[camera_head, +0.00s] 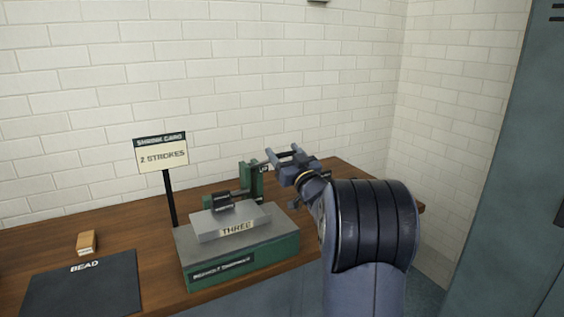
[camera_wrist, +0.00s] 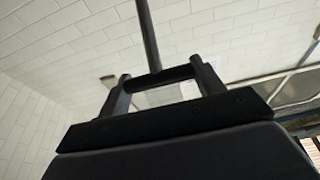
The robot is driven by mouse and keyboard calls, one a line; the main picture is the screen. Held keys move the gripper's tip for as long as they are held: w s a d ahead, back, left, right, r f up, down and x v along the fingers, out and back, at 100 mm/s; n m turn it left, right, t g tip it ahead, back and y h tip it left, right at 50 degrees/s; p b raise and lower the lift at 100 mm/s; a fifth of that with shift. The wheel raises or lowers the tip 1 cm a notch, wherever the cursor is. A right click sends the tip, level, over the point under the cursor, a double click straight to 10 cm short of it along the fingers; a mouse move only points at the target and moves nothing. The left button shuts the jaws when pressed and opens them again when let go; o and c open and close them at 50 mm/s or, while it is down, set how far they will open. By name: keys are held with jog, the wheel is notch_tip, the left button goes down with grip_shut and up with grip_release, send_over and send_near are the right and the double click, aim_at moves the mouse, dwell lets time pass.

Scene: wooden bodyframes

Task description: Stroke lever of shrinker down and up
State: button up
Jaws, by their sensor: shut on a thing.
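The shrinker is a green machine with a grey top (camera_head: 279,228) on the wooden bench in the head view. A green upright (camera_head: 257,180) rises at its back. A grey plate marked THREE (camera_head: 203,228) lies on the machine, under a small dark block (camera_head: 223,201). My gripper (camera_head: 282,153) is raised just right of and above the green upright. In the wrist view, my gripper (camera_wrist: 161,72) is shut on a dark crossbar, which I take for the lever's handle. The lever's dark rod (camera_wrist: 148,35) runs up from it. The lever is hard to make out in the head view.
A sign reading 2 STROKES (camera_head: 161,154) stands on a black post left of the machine. A small wooden block (camera_head: 87,242) and a dark mat marked BEAD (camera_head: 84,287) lie at the left. A white brick wall is behind; a blue-green locker (camera_head: 510,170) stands right.

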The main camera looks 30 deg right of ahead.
jog(key=s+f+t+b, duration=0.2)
jog(key=s+f+b, duration=0.1)
jog(key=f+b, duration=0.8)
jog(key=shift+s+f+t+b, duration=0.15)
jog(key=shift+s+t+b, duration=0.2)
jog(key=shift+b, duration=2)
jog(key=shift+d+f, duration=0.1)
jog(key=shift+f, duration=0.05)
jog(key=o, duration=1.4)
jog(key=shift+r, duration=0.2)
jog(key=shift+s, duration=0.1)
jog(key=v, duration=1)
jog(key=shift+s+f, duration=0.25)
jog(key=shift+f, duration=0.05)
jog(key=shift+w, duration=0.1)
